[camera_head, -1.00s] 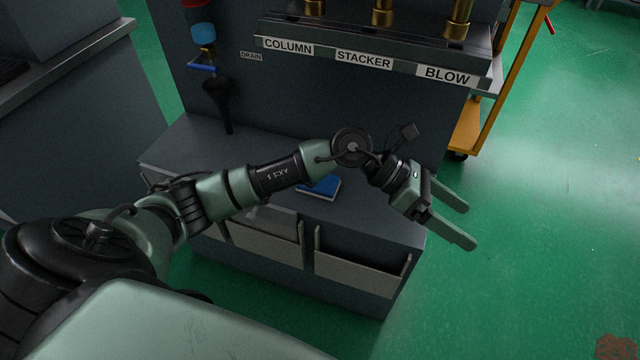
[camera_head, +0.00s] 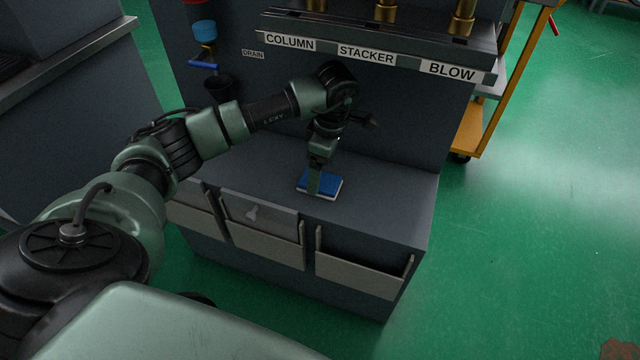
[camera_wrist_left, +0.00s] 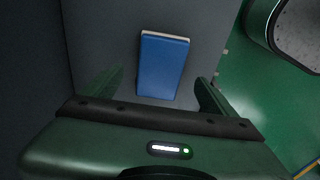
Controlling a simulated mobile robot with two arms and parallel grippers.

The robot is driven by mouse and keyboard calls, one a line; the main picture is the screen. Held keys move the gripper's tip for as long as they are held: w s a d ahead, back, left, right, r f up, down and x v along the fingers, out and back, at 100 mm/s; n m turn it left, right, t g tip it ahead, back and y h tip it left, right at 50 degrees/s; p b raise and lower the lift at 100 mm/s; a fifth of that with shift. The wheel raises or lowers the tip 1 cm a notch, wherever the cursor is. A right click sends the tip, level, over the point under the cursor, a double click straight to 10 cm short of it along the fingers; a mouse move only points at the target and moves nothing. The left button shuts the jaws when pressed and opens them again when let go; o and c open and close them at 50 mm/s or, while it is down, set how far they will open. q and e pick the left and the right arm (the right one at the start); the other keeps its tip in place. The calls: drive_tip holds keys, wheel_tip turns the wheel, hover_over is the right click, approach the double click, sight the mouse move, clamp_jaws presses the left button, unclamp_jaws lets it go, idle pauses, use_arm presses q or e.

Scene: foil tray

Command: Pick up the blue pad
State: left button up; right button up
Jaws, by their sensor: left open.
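The blue pad (camera_head: 328,185) lies flat on the grey counter (camera_head: 385,205), with a pale edge along one side. My left gripper (camera_head: 314,186) points down over the pad, and a finger covers part of it in the head view. In the left wrist view the pad (camera_wrist_left: 161,68) lies ahead of the open fingers of my left gripper (camera_wrist_left: 160,90), roughly centred between them. The jaws are empty. Whether the fingertips touch the counter cannot be told. My right gripper is not in view.
Behind the counter stands a dark panel with a shelf labelled COLUMN, STACKER and BLOW (camera_head: 366,54). A black funnel (camera_head: 218,86) hangs at the back left. Open bins (camera_head: 358,277) line the counter front. The counter's right part is clear.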

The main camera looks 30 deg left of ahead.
use_arm(q)
wheel_tip(320, 180, down, 3)
drive_tip(key=shift+a+f, duration=0.1)
drive_tip(key=shift+f, duration=0.1)
drive_tip(key=c, duration=1.5)
drive_tip(key=shift+r, duration=0.1)
